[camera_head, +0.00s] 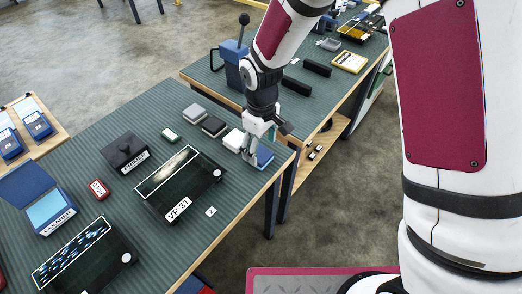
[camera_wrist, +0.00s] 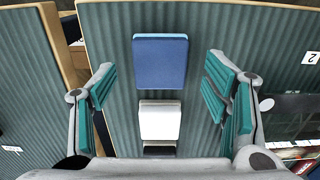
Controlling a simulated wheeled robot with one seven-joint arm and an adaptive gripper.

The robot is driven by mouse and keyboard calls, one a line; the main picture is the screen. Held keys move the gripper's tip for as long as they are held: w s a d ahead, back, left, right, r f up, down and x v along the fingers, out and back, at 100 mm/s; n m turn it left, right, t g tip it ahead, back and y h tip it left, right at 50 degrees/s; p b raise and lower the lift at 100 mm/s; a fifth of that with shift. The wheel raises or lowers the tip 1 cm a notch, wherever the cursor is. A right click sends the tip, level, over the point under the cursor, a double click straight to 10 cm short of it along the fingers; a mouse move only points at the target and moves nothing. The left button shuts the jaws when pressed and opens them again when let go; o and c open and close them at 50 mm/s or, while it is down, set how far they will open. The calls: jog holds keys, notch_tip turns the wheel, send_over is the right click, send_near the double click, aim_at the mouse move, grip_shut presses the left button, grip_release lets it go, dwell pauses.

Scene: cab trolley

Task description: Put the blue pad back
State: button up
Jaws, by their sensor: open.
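The blue pad (camera_head: 266,157) lies on the ribbed green table mat near the right corner of the near table, at the end of a row of pads. In the wrist view the blue pad (camera_wrist: 160,62) lies flat between my spread fingers, apart from both. My gripper (camera_head: 252,153) points down at the blue pad and partly hides it in the head view. My gripper (camera_wrist: 160,70) is open and empty, with teal finger pads on either side. A white pad (camera_wrist: 160,122) lies next to the blue one; it also shows in the head view (camera_head: 232,141).
A black pad (camera_head: 214,126) and a grey pad (camera_head: 195,112) continue the row. A panel marked VP 31 (camera_head: 178,183) lies to the left of my gripper. A second table (camera_head: 318,99) with black blocks stands behind. The table edge is close on the right.

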aim_at(262, 154)
notch_tip(262, 154, up, 10)
jog(key=s+d+r+m+t, duration=0.2)
jog(key=s+d+r+m, duration=0.35)
jog(key=d+r, duration=0.7)
jog(key=s+d+r+m+t, duration=0.1)
jog(key=s+d+r+m, duration=0.1)
jog(key=s, duration=0.6)
jog(key=s+d+r+m+t, duration=0.1)
jog(key=s+d+r+m, duration=0.1)
jog(key=s+d, duration=0.3)
jog(key=s+m, duration=0.1)
jog(key=s, duration=0.2)
jog(key=shift+s+d+r, duration=0.3)
jog(key=shift+s+r, duration=0.05)
jog(key=shift+r, duration=0.05)
jog(key=shift+r+p, duration=0.35)
jog(key=shift+r, duration=0.15)
